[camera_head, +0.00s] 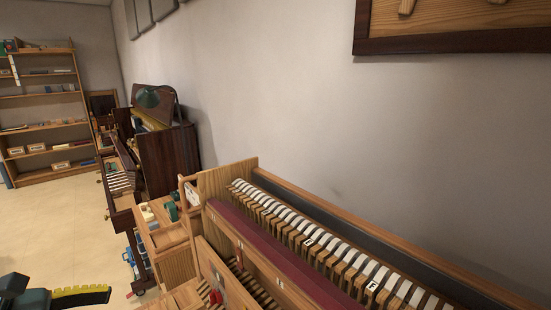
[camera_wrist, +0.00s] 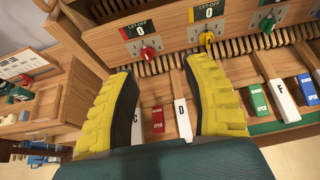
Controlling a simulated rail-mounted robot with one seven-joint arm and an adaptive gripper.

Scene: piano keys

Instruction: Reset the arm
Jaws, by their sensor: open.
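My gripper (camera_wrist: 164,66) shows in the wrist view with its two yellow ribbed fingers spread apart and nothing between them. In the head view only one yellow finger of my gripper (camera_head: 80,294) shows at the lower left corner, left of the wooden piano action (camera_head: 240,240).
Above the keys in the wrist view are LET-OFF panels with a red knob (camera_wrist: 147,52) and a yellow knob (camera_wrist: 206,38). In the head view, a dark piano (camera_head: 168,150) and a bookshelf (camera_head: 45,110) stand farther back. Floor (camera_head: 60,225) is open at left.

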